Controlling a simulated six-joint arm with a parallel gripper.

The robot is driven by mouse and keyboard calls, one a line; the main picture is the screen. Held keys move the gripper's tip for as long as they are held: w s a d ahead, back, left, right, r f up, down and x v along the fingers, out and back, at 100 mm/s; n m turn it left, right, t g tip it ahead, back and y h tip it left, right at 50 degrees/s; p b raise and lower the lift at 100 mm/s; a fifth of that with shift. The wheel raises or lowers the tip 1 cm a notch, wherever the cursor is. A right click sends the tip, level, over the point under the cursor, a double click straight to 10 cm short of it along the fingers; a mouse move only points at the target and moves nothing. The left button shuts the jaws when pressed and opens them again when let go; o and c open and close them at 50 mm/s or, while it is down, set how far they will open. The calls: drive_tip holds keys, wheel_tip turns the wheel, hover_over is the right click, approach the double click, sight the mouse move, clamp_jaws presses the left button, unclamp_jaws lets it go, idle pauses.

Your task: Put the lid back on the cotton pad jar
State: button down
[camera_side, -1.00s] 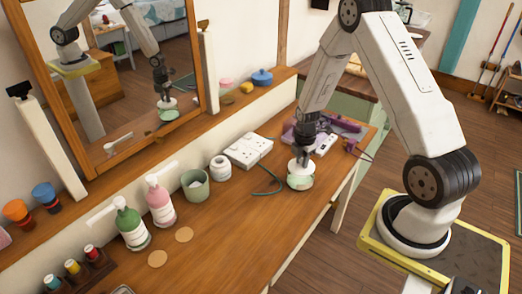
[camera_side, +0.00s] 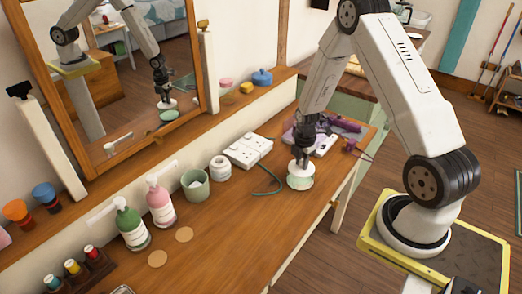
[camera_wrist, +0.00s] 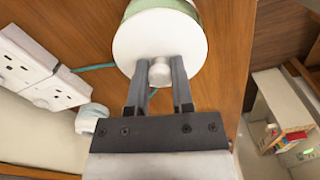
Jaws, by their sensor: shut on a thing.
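My gripper (camera_side: 302,160) points down over the right part of the wooden table and is shut on the knob of a round white lid (camera_side: 301,168). In the wrist view the two fingers (camera_wrist: 158,80) pinch the knob, and the lid (camera_wrist: 135,42) faces the camera. A low pale green jar (camera_side: 300,184) stands on the table directly below the lid. In the wrist view only a strip of the jar's green side (camera_wrist: 188,6) shows past the lid's far edge. The lid hides the jar's mouth. I cannot tell whether lid and rim touch.
White sockets (camera_side: 247,151) and a small white jar (camera_side: 220,168) stand left of my gripper. A green cup (camera_side: 196,185), a pink bottle (camera_side: 160,203) and a green bottle (camera_side: 131,225) stand farther left. A purple tool (camera_side: 343,124) lies behind. A green cord (camera_side: 268,190) runs nearby.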

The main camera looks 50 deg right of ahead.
drive_tip(key=shift+f, duration=0.15)
idle(0.4)
drive_tip(key=shift+c, duration=2)
unclamp_jaws()
drive_tip(key=shift+r, duration=3.9)
drive_tip(key=shift+a, duration=0.1)
